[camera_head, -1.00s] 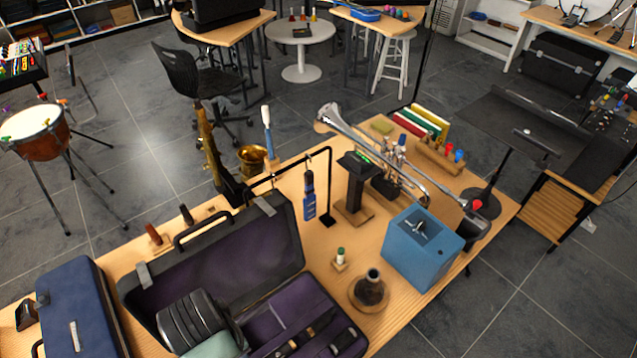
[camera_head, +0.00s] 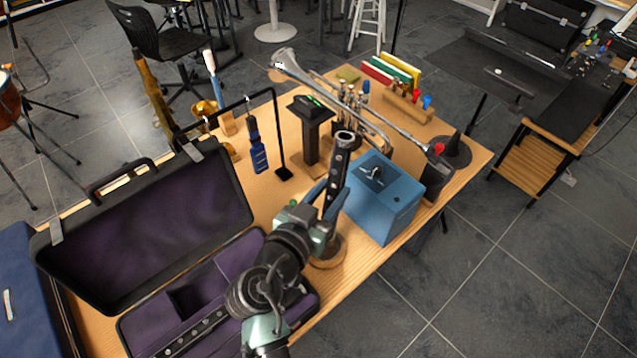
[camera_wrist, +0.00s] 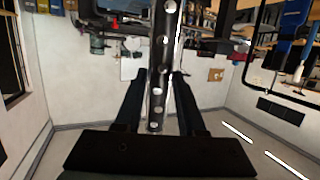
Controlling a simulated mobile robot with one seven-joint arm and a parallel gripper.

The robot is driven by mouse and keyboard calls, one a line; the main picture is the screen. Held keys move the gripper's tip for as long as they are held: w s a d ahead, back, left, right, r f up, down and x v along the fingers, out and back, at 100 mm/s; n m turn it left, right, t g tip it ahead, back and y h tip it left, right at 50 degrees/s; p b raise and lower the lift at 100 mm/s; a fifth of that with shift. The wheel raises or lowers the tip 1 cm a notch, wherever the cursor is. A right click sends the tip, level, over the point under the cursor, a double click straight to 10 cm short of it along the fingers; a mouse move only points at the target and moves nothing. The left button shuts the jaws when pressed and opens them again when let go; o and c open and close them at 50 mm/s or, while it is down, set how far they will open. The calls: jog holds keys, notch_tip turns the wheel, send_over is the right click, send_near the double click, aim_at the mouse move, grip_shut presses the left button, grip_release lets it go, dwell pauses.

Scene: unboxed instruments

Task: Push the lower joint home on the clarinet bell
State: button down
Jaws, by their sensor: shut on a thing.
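The lower joint (camera_head: 341,160), a black tube with silver keys or rings, stands nearly upright in the head view, leaning slightly. My gripper (camera_head: 326,196) is shut on it at its lower-middle part. In the wrist view the joint (camera_wrist: 160,70) runs upright between the two fingers of my gripper (camera_wrist: 157,88). The clarinet bell is mostly hidden behind my gripper and the joint; the round wooden base (camera_head: 336,256) under it shows just below. I cannot tell whether the joint's lower end touches the bell or how deep it sits.
A blue box (camera_head: 384,205) stands close to the right of the joint. An open purple-lined case (camera_head: 150,225) lies left, with another black keyed piece (camera_head: 192,334) in it. A trumpet (camera_head: 345,95) and a dark post stand (camera_head: 312,135) are behind.

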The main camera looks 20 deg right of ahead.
jog(key=w+t+b, duration=0.1)
jog(key=b, duration=0.1)
jog(key=a+f+n+t+h+b, duration=0.1)
jog(key=t+b, duration=0.1)
jog(key=shift+w+a+f, duration=0.1)
jog(key=shift+w+f, duration=0.15)
jog(key=shift+w, duration=0.1)
dwell(0.4)
jog(key=shift+b, duration=0.95)
dwell(0.9)
jog(key=shift+f+b, duration=0.65)
jog(key=shift+b, duration=1.15)
dwell(0.9)
